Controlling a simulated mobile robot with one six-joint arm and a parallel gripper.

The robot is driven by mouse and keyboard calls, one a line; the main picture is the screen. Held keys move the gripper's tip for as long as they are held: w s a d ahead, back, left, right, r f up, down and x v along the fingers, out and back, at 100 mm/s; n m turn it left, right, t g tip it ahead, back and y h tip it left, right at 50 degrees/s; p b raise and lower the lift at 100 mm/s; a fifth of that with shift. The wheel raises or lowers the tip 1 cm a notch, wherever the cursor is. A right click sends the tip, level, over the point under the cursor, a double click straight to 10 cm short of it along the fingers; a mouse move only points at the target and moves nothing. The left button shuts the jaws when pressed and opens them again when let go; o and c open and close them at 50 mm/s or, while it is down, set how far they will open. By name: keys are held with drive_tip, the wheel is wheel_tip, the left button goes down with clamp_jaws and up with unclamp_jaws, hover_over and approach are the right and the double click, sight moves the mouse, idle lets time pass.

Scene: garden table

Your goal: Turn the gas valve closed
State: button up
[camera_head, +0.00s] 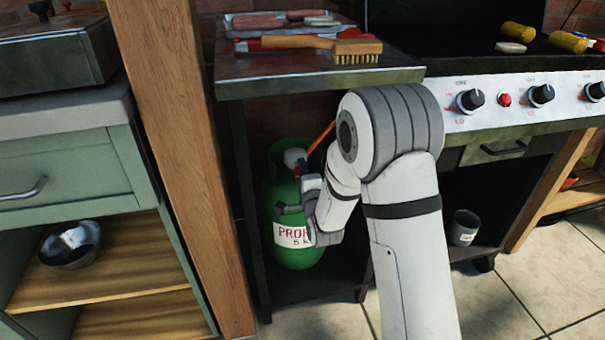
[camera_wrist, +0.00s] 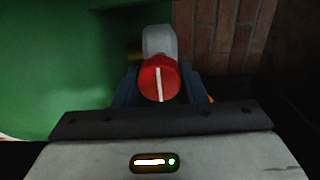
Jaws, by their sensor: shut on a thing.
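The gas valve is a round red knob with a white line (camera_wrist: 159,79), seen close up in the wrist view. The white line stands nearly upright in that picture. A grey valve body (camera_wrist: 159,41) sits behind the knob. The green propane bottle (camera_head: 291,243) stands upright under the grill's side shelf, with a grey fitting (camera_head: 294,157) on top. My gripper (camera_wrist: 160,88) is shut on the red knob, with a dark finger on each side of it. In the head view my wrist and arm cover the right part of the bottle, and the fingertips are hard to make out.
An orange hose (camera_head: 321,137) runs up from the bottle's top. The side shelf (camera_head: 320,78) above holds a brush (camera_head: 322,44). A wooden post (camera_head: 177,150) stands left of the bottle. A grey mug (camera_head: 464,228) stands under the grill, to the right.

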drive_tip(key=o, duration=1)
drive_tip(key=shift+c, duration=0.2)
drive_tip(key=p+v, duration=0.2)
drive_tip(key=v, duration=0.6)
